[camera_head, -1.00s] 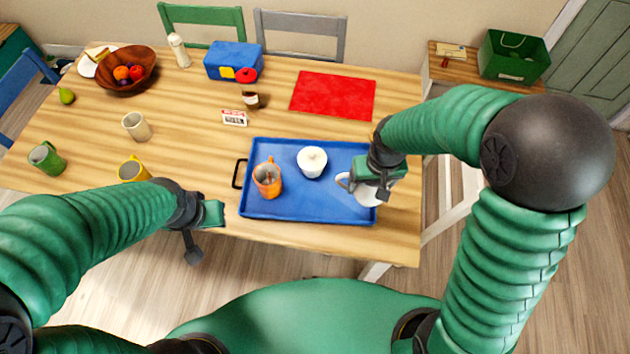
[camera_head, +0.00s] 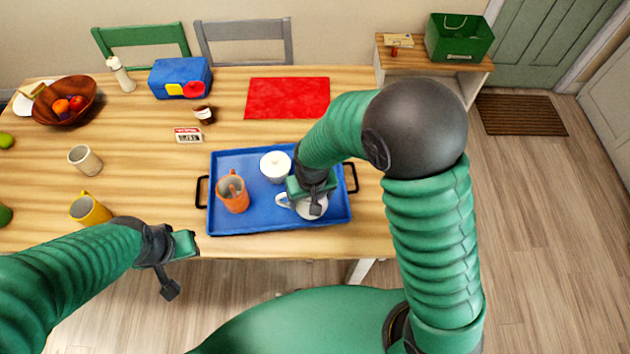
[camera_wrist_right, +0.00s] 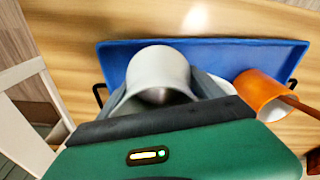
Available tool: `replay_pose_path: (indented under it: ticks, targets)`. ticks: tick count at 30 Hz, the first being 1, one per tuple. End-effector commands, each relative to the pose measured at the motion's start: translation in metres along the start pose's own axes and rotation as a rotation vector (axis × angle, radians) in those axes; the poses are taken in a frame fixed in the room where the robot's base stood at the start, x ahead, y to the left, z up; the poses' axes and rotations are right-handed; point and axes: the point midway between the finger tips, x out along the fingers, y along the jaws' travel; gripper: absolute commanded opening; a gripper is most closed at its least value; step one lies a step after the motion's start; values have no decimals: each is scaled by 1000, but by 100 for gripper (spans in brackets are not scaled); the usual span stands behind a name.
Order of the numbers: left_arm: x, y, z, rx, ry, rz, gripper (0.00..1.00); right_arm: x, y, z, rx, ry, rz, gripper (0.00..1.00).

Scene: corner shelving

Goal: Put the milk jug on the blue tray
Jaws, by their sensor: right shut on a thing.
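The white milk jug (camera_head: 313,208) is over the right part of the blue tray (camera_head: 265,221), its handle pointing left. My right gripper (camera_head: 313,197) is shut on the jug from above and partly covers it. In the right wrist view the jug (camera_wrist_right: 158,72) sits between the two dark fingers, in front of the tray (camera_wrist_right: 120,62). I cannot tell whether its base touches the tray. My left gripper (camera_head: 180,268) hangs at the table's front edge, away from the tray; its jaw opening is unclear.
An orange mug (camera_head: 233,194) and a white lidded pot (camera_head: 275,166) stand on the tray, left of the jug. A yellow mug (camera_head: 90,208) and a beige cup (camera_head: 85,160) stand on the left. A red mat (camera_head: 287,98) lies behind the tray.

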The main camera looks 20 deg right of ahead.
Motion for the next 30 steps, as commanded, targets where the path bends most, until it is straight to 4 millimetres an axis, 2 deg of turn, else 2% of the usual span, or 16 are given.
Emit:
replay_pose_path:
  ticks: [4,9,11,18,26,27,30]
  targets:
    - [-5,0,-1,0,0,0,31,7,26,-34,4,2,0,11]
    - [-7,0,-2,0,0,0,31,12,41,-54,0,2,0,11]
    - [-7,0,-2,0,0,0,31,16,43,-56,-1,1,0,11]
    - [-7,0,-2,0,0,0,31,48,42,-52,-2,0,0,11]
    - [-6,0,-1,0,0,0,31,49,42,-52,-2,2,0,11]
    - [-5,0,-1,0,0,0,31,50,43,-51,-2,1,0,78]
    - [-6,0,-1,0,0,0,31,50,42,-51,-2,1,0,91]
